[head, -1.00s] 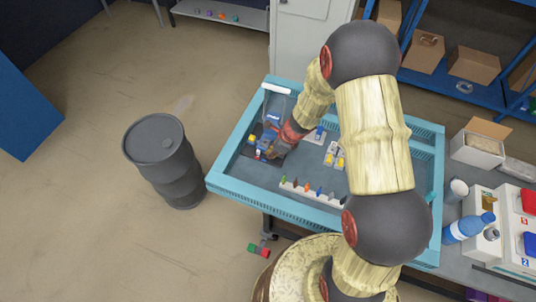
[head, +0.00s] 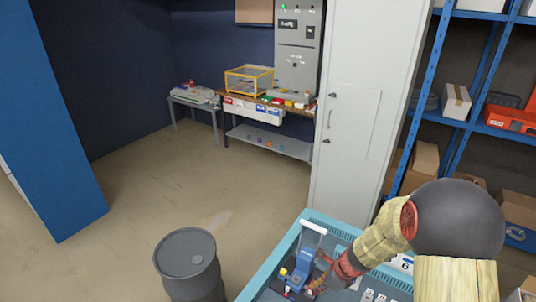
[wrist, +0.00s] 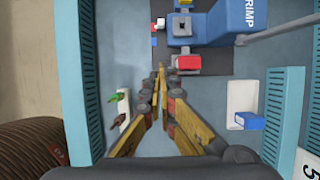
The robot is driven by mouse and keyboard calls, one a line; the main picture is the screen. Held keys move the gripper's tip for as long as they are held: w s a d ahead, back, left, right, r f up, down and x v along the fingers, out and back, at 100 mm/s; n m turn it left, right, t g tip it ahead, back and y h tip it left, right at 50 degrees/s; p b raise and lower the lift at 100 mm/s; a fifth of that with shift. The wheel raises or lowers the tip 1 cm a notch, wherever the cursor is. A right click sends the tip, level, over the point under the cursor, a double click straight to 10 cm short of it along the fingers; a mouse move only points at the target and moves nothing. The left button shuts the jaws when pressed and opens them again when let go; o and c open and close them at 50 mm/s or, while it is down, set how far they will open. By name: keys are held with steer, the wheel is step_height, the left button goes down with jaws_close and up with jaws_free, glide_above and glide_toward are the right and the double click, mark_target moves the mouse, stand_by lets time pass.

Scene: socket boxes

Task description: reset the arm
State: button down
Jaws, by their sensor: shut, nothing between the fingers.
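My gripper (wrist: 161,72) is shut and empty in the wrist view, its fingers angled together to a point. It also shows in the head view (head: 322,270), low in the frame, just right of a blue press (head: 299,272). In the wrist view the press (wrist: 225,22), with part of the lettering "CRIMP" readable, lies beyond the fingertips. A red block (wrist: 187,63) on the press is close to the fingertips; I cannot tell whether they touch. The lower part of my arm is out of the head view.
The press stands in a blue-walled tray (wrist: 75,90). A white holder with a blue piece (wrist: 249,122) is to the right, green and brown connectors (wrist: 118,108) to the left. A dark barrel (head: 188,262) stands left of the tray; a grey cabinet (head: 355,110) stands behind.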

steer(key=s+a+r+n+t+h+b, duration=0.2)
steer(key=s+r+n+b, duration=0.6)
steer(key=s+r+n, duration=1.4)
step_height(320, 180, up, 2)
steer(key=n+t+h, duration=0.1)
steer(key=n, duration=0.2)
steer(key=shift+h+b, duration=0.3)
